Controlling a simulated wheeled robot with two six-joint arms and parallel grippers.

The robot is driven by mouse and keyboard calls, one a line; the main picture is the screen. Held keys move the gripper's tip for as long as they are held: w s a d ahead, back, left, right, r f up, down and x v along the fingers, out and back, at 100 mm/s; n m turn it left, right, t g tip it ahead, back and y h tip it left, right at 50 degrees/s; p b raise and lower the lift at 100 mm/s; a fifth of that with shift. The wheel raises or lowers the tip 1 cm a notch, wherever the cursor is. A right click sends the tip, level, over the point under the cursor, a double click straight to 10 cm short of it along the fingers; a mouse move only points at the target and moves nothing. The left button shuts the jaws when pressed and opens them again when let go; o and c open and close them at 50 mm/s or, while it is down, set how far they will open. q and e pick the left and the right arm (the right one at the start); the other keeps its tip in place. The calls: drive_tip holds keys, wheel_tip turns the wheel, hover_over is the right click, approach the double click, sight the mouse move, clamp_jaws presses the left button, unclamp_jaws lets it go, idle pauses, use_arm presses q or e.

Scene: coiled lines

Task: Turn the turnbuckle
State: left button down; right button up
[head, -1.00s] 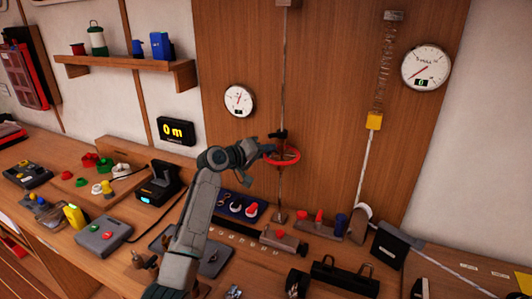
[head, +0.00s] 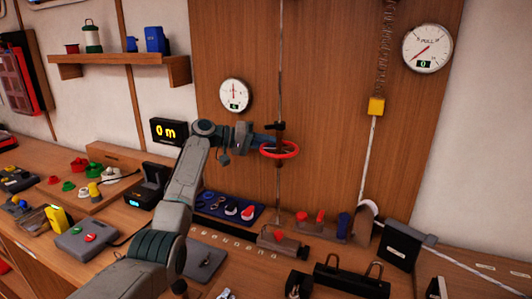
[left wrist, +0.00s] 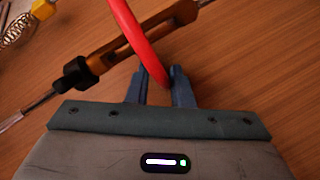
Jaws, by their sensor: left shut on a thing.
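My left gripper (head: 266,142) reaches the ring from the left. A round dial (head: 234,95) with a small green readout is on the panel left of the line. My right gripper is not in view.
A larger pull gauge (head: 427,48) and a spring with a yellow block (head: 376,106) are at the right. A blue tray (head: 228,207) and a rack (head: 322,226) stand on the bench below. Open panel space lies right of the ring.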

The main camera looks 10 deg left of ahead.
use_arm(q)
drive_tip(key=shift+w+d+f+m+g+b, duration=0.2)
drive_tip(key=shift+f+m+g+b, duration=0.4)
drive_tip(key=shift+g, duration=0.3)
drive_tip(key=shift+h, duration=0.3)
drive_tip(key=c, duration=1.5)
unclamp_jaws()
drive_tip(key=shift+o, duration=0.2)
drive_tip(key=shift+r, duration=0.15)
drive_tip(key=shift+w+r, duration=0.1)
drive_tip(key=shift+r, duration=0.05)
drive_tip(key=shift+a, duration=0.1)
